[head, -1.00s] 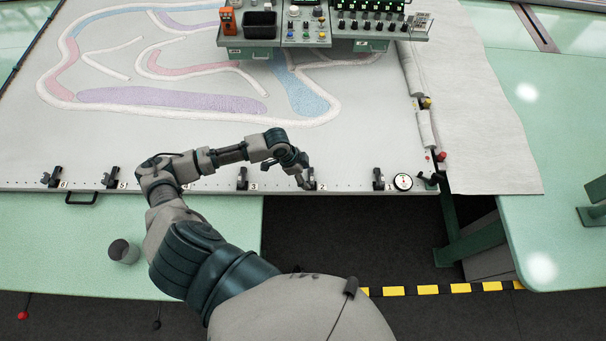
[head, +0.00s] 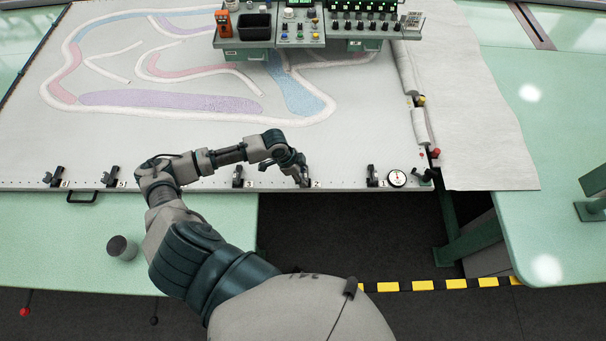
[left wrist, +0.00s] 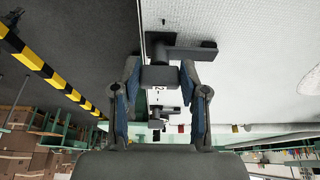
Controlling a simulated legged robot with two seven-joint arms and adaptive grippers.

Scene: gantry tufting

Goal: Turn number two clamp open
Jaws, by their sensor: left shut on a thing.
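The number two clamp (head: 306,184) is a small dark clamp on the front edge of the white tufting panel, beside a printed 2. My left gripper (head: 302,180) is at this clamp and partly covers it in the head view. In the left wrist view the two fingers of my left gripper (left wrist: 160,84) are on either side of a dark block of the clamp (left wrist: 158,76), shut on it. A flat dark arm of the clamp (left wrist: 185,53) reaches over the white panel. My right gripper is not in view.
The number three clamp (head: 238,177) and number one clamp (head: 372,176) stand along the same edge. A round dial (head: 397,179) is near the right corner. A grey cup (head: 122,248) stands on the green surface at left.

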